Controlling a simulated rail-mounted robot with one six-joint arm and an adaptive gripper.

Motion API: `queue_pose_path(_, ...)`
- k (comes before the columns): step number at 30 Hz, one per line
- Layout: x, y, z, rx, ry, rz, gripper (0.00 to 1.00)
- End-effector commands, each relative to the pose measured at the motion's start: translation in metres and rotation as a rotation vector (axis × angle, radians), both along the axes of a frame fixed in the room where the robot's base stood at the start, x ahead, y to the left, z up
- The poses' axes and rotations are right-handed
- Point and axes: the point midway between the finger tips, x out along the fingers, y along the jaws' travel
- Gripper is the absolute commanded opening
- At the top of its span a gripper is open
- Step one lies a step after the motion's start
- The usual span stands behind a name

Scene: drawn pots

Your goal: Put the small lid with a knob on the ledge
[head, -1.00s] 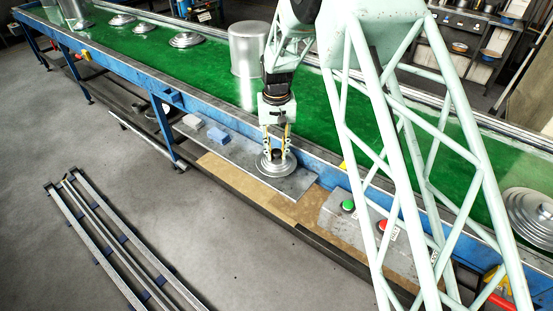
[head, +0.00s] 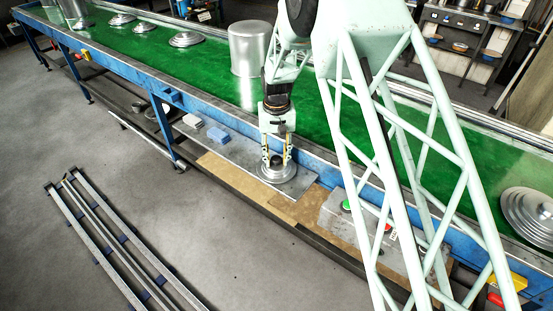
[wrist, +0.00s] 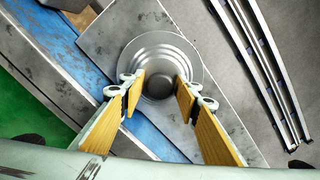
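The small lid with a knob (head: 278,180) is a round, stepped silver disc at the right part of the ledge (head: 238,151), a grey metal plate along the near side of the conveyor. It looks level; whether it touches the plate or hangs just above it, I cannot tell. My gripper (head: 277,161) points straight down over it, with one finger on each side of the dark knob. In the wrist view the knob (wrist: 158,84) sits between the fingertips, which look closed against it. The lid's rim (wrist: 193,60) shows beyond them.
The green conveyor (head: 210,68) behind carries a tall silver pot (head: 249,50), several lids at the far left and a large stepped lid (head: 530,215) at right. A button box (head: 336,217) stands right of the ledge.

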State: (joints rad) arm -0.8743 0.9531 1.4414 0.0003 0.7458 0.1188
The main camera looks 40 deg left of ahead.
Motion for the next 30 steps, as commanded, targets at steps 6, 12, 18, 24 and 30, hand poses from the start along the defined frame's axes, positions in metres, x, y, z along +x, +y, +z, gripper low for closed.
queue_pose_path(6, 0.0, 0.0, 0.0, 0.0, 0.0, 0.0, 0.36)
queue_pose_path(12, 0.0, 0.0, 0.001, 0.0, 0.0, 0.0, 0.36)
queue_pose_path(18, 0.0, 0.0, 0.008, 0.001, -0.001, 0.0, 0.36)
queue_pose_path(24, 0.0, 0.0, 0.028, 0.001, -0.001, 0.0, 0.36)
queue_pose_path(30, 0.0, 0.0, 0.056, 0.001, -0.001, 0.0, 0.36)
